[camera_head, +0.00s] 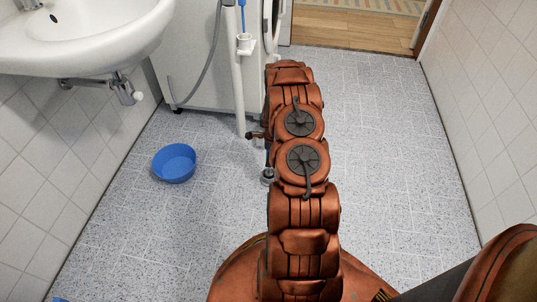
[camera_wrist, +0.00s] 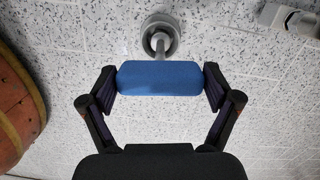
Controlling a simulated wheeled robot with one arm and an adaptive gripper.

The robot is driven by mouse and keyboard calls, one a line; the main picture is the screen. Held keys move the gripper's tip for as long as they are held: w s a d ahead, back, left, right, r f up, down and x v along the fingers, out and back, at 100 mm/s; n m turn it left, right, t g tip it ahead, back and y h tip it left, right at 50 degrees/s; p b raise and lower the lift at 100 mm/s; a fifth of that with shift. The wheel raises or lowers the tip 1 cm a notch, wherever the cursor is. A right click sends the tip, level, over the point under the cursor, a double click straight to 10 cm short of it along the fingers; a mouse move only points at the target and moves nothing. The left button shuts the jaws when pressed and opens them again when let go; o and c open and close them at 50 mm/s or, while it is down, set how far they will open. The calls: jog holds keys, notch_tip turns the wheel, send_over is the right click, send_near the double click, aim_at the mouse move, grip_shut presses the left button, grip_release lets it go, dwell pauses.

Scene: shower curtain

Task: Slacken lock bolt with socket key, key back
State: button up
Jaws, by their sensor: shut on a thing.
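In the wrist view my gripper (camera_wrist: 161,82) is shut on the blue handle (camera_wrist: 160,77) of the socket key, one finger at each end. A short grey shaft (camera_wrist: 160,44) runs from the handle to a round grey fitting (camera_wrist: 158,25) just beyond it. I cannot tell whether the key's end is seated on the lock bolt, as the bolt itself is not clearly visible. A small round grey fitting (camera_head: 267,177) shows at the arm's left edge, near the floor.
A white pole (camera_head: 237,90) with a small white holder (camera_head: 245,46) stands left of my arm. A blue basin (camera_head: 174,163) lies on the floor below the sink (camera_head: 85,35). A white appliance (camera_head: 195,65) stands behind. The floor to the right is clear up to the tiled wall.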

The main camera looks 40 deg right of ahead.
jog(key=shift+f, duration=0.85)
jog(key=o, duration=1.5)
jog(key=r, duration=0.7)
jog(key=s+d+r, duration=0.1)
jog(key=r, duration=0.3)
jog(key=shift+r, duration=0.35)
notch_tip(320, 180, up, 4)
jog(key=p, duration=0.3)
jog(key=shift+r, duration=0.1)
